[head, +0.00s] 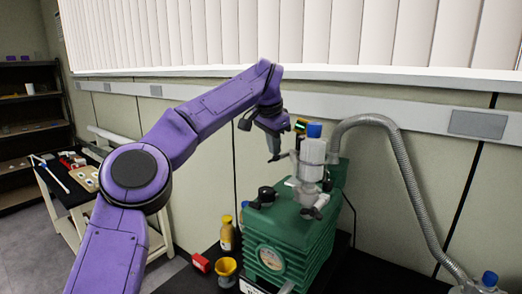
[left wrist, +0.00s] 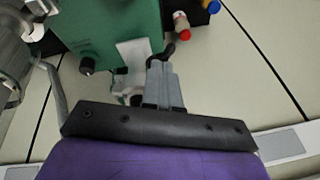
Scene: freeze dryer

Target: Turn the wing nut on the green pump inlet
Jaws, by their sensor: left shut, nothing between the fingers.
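The green pump (head: 285,240) stands on the dark bench in the head view; its green body (left wrist: 100,30) also shows at the top of the left wrist view. A grey-white inlet fitting (head: 313,155) with a blue cap (head: 314,130) rises from it. My right gripper is out of view.
A grey corrugated hose (head: 405,165) arches from the fitting to the right. The wall and window blinds are close behind.

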